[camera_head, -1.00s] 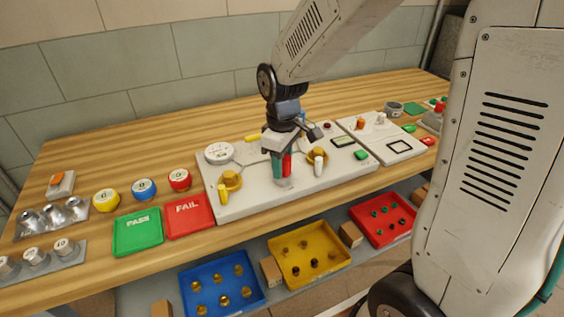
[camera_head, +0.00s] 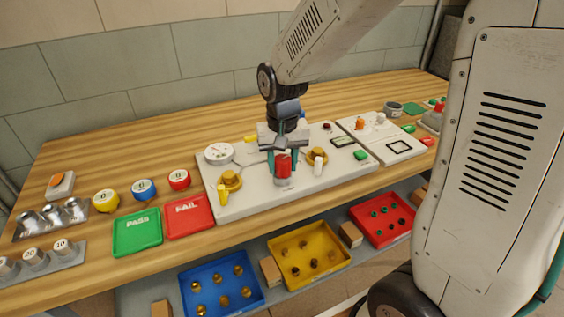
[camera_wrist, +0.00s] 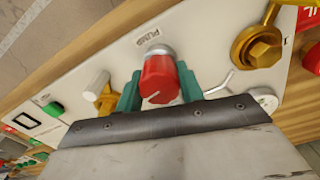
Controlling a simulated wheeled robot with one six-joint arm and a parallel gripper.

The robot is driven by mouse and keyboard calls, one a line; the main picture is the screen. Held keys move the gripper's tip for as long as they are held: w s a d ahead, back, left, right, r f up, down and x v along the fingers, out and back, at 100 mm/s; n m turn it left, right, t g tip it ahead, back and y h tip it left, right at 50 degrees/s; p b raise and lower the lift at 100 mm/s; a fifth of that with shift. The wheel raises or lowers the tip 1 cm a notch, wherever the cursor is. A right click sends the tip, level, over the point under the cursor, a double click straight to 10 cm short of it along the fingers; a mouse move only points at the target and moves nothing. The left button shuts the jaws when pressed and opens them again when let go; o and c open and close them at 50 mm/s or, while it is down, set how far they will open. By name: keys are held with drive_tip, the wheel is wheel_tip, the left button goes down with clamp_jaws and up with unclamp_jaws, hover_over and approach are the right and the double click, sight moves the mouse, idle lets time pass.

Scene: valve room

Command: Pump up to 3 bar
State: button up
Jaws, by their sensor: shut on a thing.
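The red pump knob (camera_head: 283,163) stands on its grey base on the white test panel (camera_head: 240,204). In the wrist view my gripper (camera_wrist: 159,88) is shut on the knob. The round white gauge (camera_head: 219,152) is at the panel's back left; its reading is too small to tell.
Brass fittings (camera_head: 230,180) with a yellow lever (camera_head: 222,194) stand left of the knob. Another brass fitting (camera_head: 317,155) and a white lever (camera_head: 318,166) stand close on the right. Green PASS (camera_head: 137,232) and red FAIL (camera_head: 189,214) trays lie left of the panel.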

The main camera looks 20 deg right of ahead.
sight(282, 158)
drive_tip(key=shift+w+m, duration=0.1)
drive_tip(key=shift+m, duration=1)
drive_tip(key=o, duration=1)
wheel_tip(282, 158, up, 8)
drive_tip(key=shift+f, duration=0.1)
